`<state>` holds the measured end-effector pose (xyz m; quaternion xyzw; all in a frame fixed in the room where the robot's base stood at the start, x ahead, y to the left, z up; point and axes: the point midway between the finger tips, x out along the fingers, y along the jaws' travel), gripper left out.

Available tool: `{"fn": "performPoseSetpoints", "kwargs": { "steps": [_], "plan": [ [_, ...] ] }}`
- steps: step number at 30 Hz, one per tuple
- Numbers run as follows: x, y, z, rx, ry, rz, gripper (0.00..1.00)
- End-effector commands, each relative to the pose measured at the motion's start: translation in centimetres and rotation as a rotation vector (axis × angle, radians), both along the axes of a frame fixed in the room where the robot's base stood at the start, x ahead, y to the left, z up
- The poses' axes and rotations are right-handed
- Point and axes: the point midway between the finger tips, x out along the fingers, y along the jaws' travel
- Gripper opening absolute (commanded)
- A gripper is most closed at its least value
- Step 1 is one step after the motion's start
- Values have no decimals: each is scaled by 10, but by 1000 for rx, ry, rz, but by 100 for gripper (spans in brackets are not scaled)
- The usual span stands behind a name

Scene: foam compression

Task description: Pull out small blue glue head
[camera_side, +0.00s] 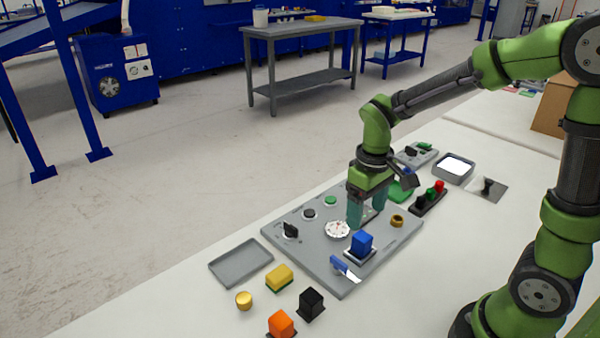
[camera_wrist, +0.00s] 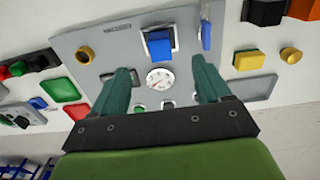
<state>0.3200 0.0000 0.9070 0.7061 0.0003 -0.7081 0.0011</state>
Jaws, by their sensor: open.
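A blue block (camera_side: 361,243) sits in a light square frame on the grey panel; in the wrist view the blue block (camera_wrist: 159,43) is beyond the fingertips. A smaller blue piece (camera_side: 340,264) with a whitish part is at the panel's front edge; this blue piece (camera_wrist: 206,36) also shows at the upper right in the wrist view. I cannot tell which is the glue head. My gripper (camera_side: 367,214) points down over the panel, behind the blue block. In the wrist view my gripper (camera_wrist: 163,70) is open and empty, with the white dial (camera_wrist: 159,78) seen between its fingers.
The grey panel (camera_side: 318,262) also bears a brass ring (camera_side: 397,221) and several knobs. An empty grey tray (camera_side: 240,263) and yellow (camera_side: 279,277), orange (camera_side: 281,324) and black (camera_side: 311,303) blocks lie left and front. A black strip with coloured buttons (camera_side: 429,197) stands right.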

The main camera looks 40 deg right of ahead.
Motion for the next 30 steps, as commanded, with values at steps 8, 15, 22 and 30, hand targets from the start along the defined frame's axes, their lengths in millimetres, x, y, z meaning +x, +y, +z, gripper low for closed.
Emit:
{"fn": "performPoseSetpoints", "kwargs": {
  "steps": [8,15,22,30],
  "plan": [
    [0,0,0,1,-2,-1,77],
    [-1,0,-18,1,2,-2,77],
    [-1,0,-52,2,3,-2,77],
    [-1,0,-82,1,0,-2,77]
  ]
}}
